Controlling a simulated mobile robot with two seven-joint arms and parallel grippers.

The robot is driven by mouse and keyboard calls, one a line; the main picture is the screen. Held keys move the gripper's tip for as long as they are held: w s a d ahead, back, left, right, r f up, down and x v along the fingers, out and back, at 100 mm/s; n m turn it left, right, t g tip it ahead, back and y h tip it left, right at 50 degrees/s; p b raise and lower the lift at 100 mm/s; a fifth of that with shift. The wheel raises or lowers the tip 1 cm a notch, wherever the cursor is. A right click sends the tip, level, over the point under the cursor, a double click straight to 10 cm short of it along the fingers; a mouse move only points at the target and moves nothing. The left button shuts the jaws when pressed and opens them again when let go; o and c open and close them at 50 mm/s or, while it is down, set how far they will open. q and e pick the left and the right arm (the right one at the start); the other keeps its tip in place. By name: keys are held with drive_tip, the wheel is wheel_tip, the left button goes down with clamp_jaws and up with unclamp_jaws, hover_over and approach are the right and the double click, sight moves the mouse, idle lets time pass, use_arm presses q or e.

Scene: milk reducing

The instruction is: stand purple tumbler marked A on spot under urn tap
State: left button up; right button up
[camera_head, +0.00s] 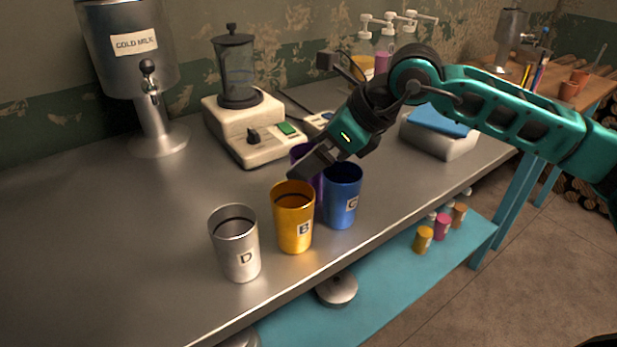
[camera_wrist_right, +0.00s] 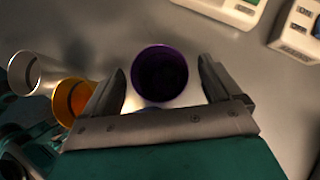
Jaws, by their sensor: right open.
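The purple tumbler (camera_head: 318,187) stands on the steel counter behind the yellow and blue tumblers, mostly hidden by my right gripper (camera_head: 312,163). Its marking is not visible. In the right wrist view the purple tumbler (camera_wrist_right: 160,74) shows its open, dark mouth between the fingertips of my right gripper (camera_wrist_right: 162,82), which is open with a gap on each side. The COLD MILK urn (camera_head: 123,70) stands at the back left. Its tap (camera_head: 150,84) hangs over a round metal foot (camera_head: 160,141) on the counter, which is bare of tumblers. My left gripper is not in view.
Close by stand the blue tumbler C (camera_head: 343,198), yellow tumbler B (camera_head: 294,220) and silver tumbler D (camera_head: 236,246), near the counter's front edge. A blender (camera_head: 245,118) stands behind, right of the urn. The counter (camera_head: 90,235) at left is clear.

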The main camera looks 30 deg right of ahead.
drive_tip(key=shift+c, duration=0.3)
drive_tip(key=shift+r, duration=0.1)
drive_tip(key=c, duration=1.5)
